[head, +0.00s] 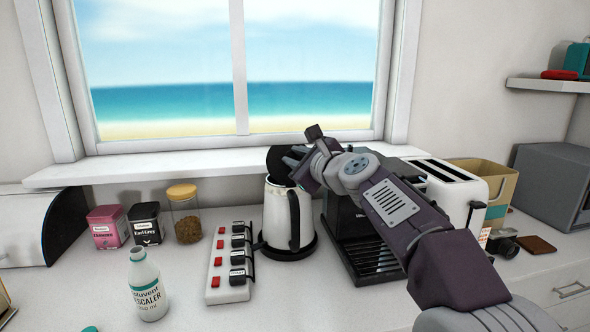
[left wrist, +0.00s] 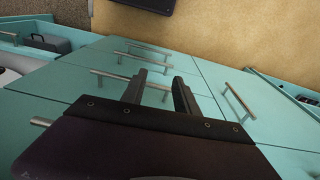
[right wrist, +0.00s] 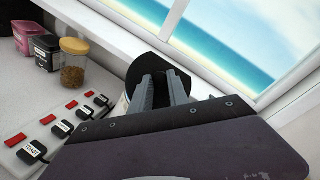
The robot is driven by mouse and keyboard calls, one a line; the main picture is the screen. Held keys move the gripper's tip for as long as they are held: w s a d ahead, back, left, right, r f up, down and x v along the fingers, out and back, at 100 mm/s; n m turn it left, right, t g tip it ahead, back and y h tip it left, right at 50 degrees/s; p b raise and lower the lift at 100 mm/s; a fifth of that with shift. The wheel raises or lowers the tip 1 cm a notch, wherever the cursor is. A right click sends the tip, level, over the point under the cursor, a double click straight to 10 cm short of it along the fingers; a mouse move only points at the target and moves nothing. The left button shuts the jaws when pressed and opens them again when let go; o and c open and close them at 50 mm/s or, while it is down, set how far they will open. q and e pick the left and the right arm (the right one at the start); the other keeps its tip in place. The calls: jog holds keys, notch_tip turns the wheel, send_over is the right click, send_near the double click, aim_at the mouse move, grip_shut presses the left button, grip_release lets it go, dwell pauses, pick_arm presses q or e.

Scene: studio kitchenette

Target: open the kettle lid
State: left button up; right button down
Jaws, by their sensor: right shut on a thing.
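The white kettle (head: 276,213) with a black handle stands upright on its black base (head: 290,250) on the counter. Its black lid (head: 277,163) stands tipped up above the kettle's mouth. My right gripper (head: 291,161) is shut on the lid, its fingers at the lid's right side. In the right wrist view the lid (right wrist: 147,66) shows behind the fingertips, and the kettle is mostly hidden by the gripper. My left gripper (left wrist: 159,88) is open and empty, facing teal drawers away from the kettle.
A power strip (head: 230,262) with red switches lies left of the kettle. A black coffee machine (head: 372,262) stands close on its right, with a white toaster (head: 451,192) beyond. A white descaler bottle (head: 148,285) stands at front left. The window sill (head: 180,167) runs behind.

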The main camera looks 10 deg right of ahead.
dwell(0.3)
jog(key=c, duration=1.3)
grip_release()
jog(key=shift+w+f, duration=0.1)
jog(key=shift+w, duration=0.05)
jog(key=shift+o, duration=0.2)
jog(key=v, duration=0.9)
jog(key=shift+b, duration=0.45)
